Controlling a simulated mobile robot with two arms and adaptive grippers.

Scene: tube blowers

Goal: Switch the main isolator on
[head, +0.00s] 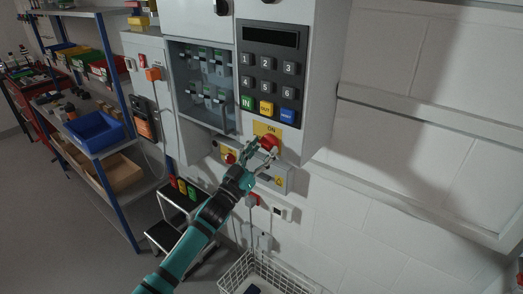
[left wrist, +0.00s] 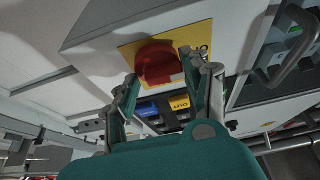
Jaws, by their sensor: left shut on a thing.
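The main isolator is a red rotary knob (head: 268,142) on a yellow plate (head: 262,129) marked ON, low on the front of the grey cabinet under the keypad. The knob also shows in the left wrist view (left wrist: 157,63), with its yellow plate (left wrist: 196,36) behind it. My left gripper (head: 262,148) is at the knob, with one finger on each side of it, shut on it. In the left wrist view the two fingertips (left wrist: 162,80) reach the knob's sides. The knob's exact angle is partly hidden by the fingers. My right gripper is not in view.
A keypad (head: 269,75) with a dark display sits above the knob. A smaller red button (head: 230,158) on yellow is at lower left. A wire basket (head: 262,272) and a step stool (head: 172,215) stand below. Shelves with bins (head: 95,130) are at left.

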